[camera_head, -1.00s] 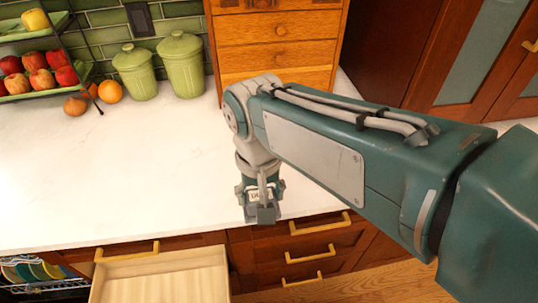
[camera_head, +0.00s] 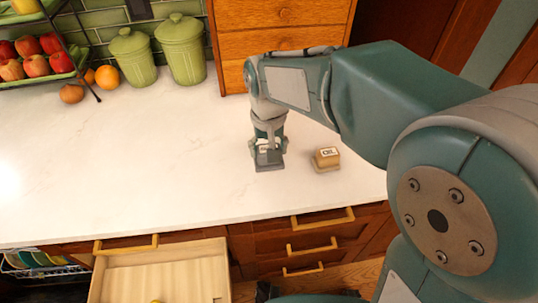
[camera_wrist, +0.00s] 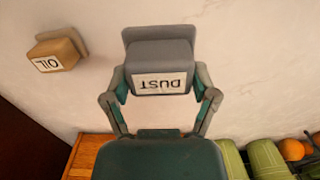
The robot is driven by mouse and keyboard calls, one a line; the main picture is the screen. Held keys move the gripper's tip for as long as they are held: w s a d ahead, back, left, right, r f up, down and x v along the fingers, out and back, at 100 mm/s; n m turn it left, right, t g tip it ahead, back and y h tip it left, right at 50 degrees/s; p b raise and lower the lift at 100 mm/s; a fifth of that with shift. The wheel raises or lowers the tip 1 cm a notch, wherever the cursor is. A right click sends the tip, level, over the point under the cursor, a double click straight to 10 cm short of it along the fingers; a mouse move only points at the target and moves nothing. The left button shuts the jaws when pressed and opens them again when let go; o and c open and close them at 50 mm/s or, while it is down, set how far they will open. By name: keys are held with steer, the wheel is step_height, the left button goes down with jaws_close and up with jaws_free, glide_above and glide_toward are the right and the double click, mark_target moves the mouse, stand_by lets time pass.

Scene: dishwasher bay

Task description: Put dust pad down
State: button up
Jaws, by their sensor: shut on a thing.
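The dust pad is a grey block with a white "DUST" label, seen in the wrist view (camera_wrist: 160,54) between the fingers. In the head view it shows as a small grey block (camera_head: 268,159) over the white countertop (camera_head: 150,165). My gripper (camera_head: 268,147) is shut on the pad and points down, and its fingers also show in the wrist view (camera_wrist: 161,88). I cannot tell whether the pad touches the counter. A tan block labelled "OIL" (camera_head: 326,159) rests on the counter just right of the gripper, apart from it, and also shows in the wrist view (camera_wrist: 56,50).
Green canisters (camera_head: 181,50), an orange (camera_head: 107,77) and a fruit rack (camera_head: 45,55) stand at the back left. A wooden drawer cabinet (camera_head: 280,50) stands behind the gripper. An open drawer (camera_head: 165,275) juts out below the counter's front edge. The counter's left and middle are clear.

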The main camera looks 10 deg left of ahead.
steer(key=w+f, duration=0.3)
steer(key=shift+f, duration=1.85)
steer(key=shift+f, duration=0.15)
steer(key=o, duration=1.1)
steer(key=shift+c, duration=0.2)
